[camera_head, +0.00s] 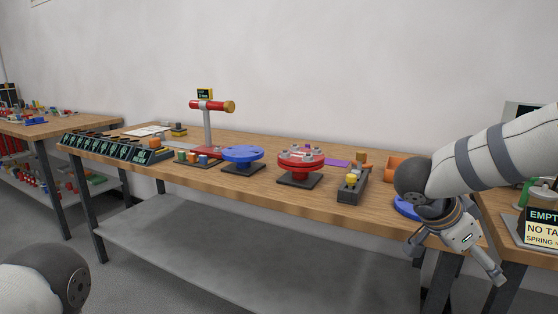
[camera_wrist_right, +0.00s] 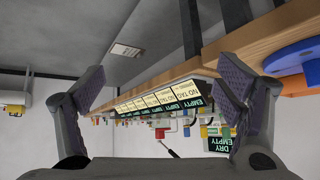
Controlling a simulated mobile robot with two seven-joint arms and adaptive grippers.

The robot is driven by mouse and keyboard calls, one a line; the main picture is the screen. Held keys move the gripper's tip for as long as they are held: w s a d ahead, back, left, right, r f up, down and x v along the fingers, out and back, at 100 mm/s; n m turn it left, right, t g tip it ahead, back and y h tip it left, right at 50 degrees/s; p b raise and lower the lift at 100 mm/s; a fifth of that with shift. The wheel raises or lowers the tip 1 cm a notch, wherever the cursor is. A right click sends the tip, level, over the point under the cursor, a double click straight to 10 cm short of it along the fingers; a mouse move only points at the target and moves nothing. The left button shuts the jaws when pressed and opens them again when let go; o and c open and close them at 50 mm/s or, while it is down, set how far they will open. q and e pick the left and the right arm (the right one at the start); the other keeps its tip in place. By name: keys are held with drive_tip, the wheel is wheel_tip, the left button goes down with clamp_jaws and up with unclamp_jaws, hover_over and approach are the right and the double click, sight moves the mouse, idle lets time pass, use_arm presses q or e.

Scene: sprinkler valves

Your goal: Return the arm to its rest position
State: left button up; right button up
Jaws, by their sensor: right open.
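My right arm (camera_head: 500,155) comes in from the right edge of the head view, over the right end of the long wooden table (camera_head: 225,185). My right gripper (camera_head: 456,260) hangs at the table's front right corner, pointing down and outward. In the wrist view the two fingers of the right gripper (camera_wrist_right: 163,85) are spread wide, with nothing between them. The left gripper is outside the head view; only a rounded part of my left arm (camera_head: 45,280) shows at bottom left.
A blue disc (camera_head: 405,207) lies close behind the right gripper, partly hidden. A red valve wheel (camera_head: 301,161), a blue wheel (camera_head: 242,154) and a tag rack (camera_head: 115,150) stand on the table. Another table with an EMPTY sign (camera_head: 541,228) stands at right.

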drive_tip(key=s+a+f+n+t+y, duration=0.15)
drive_tip(key=f+n, duration=0.35)
drive_tip(key=f, duration=0.5)
drive_tip(key=s+a+f+n+t, duration=0.1)
drive_tip(key=a+f+n+t, duration=0.3)
drive_tip(key=f, duration=0.7)
drive_tip(key=s+a+f+n+g+y, duration=0.25)
drive_tip(key=s+f, duration=0.25)
drive_tip(key=s, duration=0.4)
drive_tip(key=s+a+f+n+g+y, duration=0.25)
drive_tip(key=s+a+f, duration=0.2)
drive_tip(key=s, duration=0.45)
use_arm(q)
drive_tip(key=shift+w+f, duration=0.1)
drive_tip(key=shift+w, duration=0.7)
use_arm(e)
drive_tip(key=s+a+n+g+y, duration=0.1)
drive_tip(key=s+n+g+y, duration=0.1)
drive_tip(key=s, duration=1.4)
drive_tip(key=shift+a+n+g, duration=0.35)
drive_tip(key=shift+n+g, duration=0.15)
drive_tip(key=shift+g, duration=0.45)
drive_tip(key=shift+s+f, duration=0.1)
